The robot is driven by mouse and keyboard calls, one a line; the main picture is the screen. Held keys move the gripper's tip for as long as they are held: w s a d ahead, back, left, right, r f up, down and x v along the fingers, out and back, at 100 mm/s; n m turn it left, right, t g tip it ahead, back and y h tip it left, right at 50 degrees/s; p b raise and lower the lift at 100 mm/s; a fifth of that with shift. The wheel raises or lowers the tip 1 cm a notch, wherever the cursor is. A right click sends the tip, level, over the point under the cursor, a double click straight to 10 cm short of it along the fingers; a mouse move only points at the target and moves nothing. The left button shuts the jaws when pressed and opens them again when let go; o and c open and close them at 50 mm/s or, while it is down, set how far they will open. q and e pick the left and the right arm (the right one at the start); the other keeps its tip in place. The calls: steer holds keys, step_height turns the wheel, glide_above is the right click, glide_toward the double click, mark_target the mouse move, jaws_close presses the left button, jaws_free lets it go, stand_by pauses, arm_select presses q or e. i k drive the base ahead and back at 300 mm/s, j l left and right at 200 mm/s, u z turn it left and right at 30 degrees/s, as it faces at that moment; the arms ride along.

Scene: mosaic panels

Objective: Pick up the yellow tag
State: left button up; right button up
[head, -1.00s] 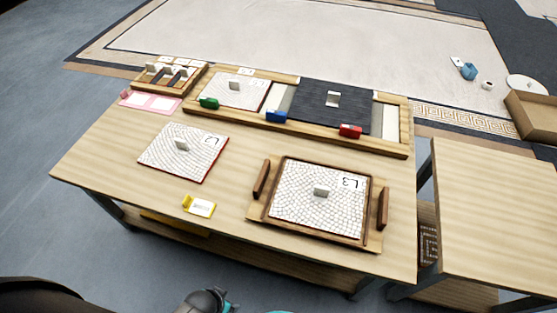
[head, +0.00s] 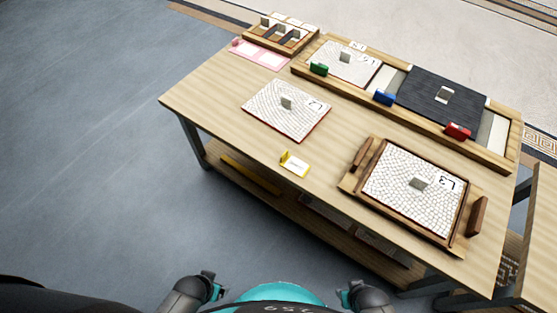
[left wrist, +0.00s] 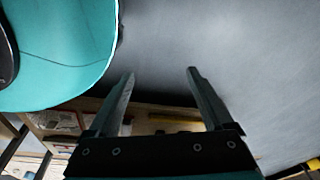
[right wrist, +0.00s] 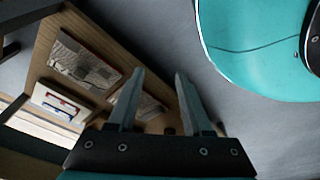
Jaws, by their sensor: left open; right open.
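The yellow tag (head: 294,164) lies on the table near its front edge, between the L2 panel and the L3 tray. It has a white face and a raised yellow block at its left end. My left gripper (left wrist: 160,72) is open and empty in the left wrist view. My right gripper (right wrist: 158,74) is open and empty in the right wrist view. Both arms are low by my body, short of the table, in the head view. The tag is not clearly seen in either wrist view.
The L3 panel (head: 413,187) sits in a wooden tray (head: 459,238) to the right. A long frame (head: 402,117) with green, blue and red blocks runs along the back. A lower shelf (head: 300,213) is under the table.

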mark_target(291, 164)
steer(key=i+j, duration=0.2)
steer(key=j, duration=0.15)
steer(key=i+j+z, duration=0.1)
steer(key=i+j, duration=0.15)
steer(key=i+j+z, duration=0.1)
steer(key=j, duration=0.35)
steer(key=i, duration=0.1)
